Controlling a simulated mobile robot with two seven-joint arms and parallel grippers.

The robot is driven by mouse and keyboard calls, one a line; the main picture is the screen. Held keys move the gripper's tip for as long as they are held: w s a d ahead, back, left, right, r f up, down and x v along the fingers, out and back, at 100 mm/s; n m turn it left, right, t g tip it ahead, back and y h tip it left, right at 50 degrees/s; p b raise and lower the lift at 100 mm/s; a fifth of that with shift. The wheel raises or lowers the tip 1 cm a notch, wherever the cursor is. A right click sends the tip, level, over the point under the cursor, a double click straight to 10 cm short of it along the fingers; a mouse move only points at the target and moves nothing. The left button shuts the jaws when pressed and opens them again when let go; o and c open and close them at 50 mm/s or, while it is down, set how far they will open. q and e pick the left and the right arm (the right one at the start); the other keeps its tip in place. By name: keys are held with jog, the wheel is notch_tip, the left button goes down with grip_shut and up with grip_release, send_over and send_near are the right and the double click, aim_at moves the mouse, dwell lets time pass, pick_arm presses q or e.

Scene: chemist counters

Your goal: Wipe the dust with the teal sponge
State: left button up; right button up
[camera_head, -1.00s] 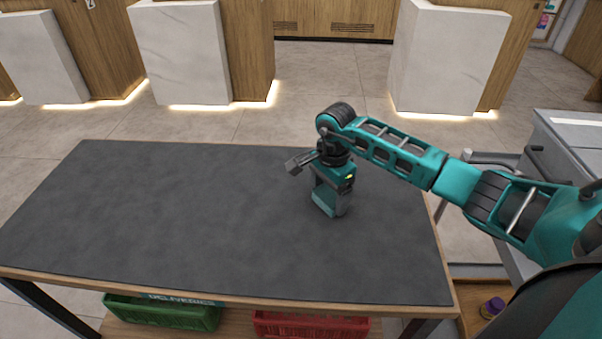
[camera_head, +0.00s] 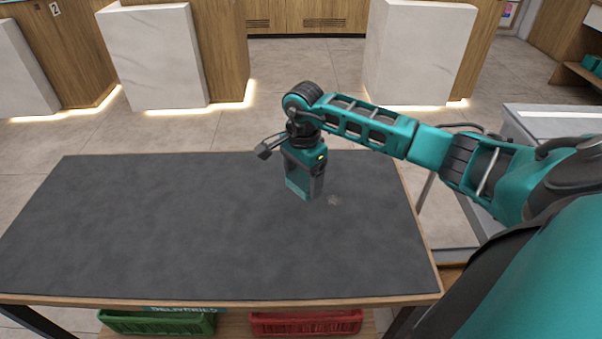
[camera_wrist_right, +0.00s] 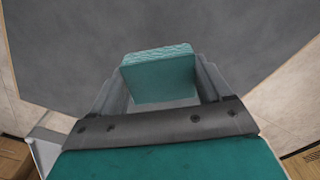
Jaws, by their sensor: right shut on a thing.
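My right gripper (camera_head: 303,192) is over the right part of the dark grey table top (camera_head: 150,220), pointing down. It is shut on the teal sponge (camera_wrist_right: 160,75), which sits between the two fingers in the right wrist view. The sponge also shows at the fingertips in the head view (camera_head: 297,186). I cannot tell whether it touches the table. A small pale patch of dust (camera_head: 333,201) lies on the table just right of the gripper. My left gripper is not in view.
The table top is otherwise bare, with a wooden rim. A green crate (camera_head: 157,322) and a red crate (camera_head: 305,322) stand on the shelf below. White counters (camera_head: 155,55) stand across the floor behind. A grey cabinet (camera_head: 545,125) is at the right.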

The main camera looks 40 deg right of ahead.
jog(key=shift+r+p, duration=0.5)
jog(key=shift+r, duration=0.5)
jog(key=shift+a, duration=0.1)
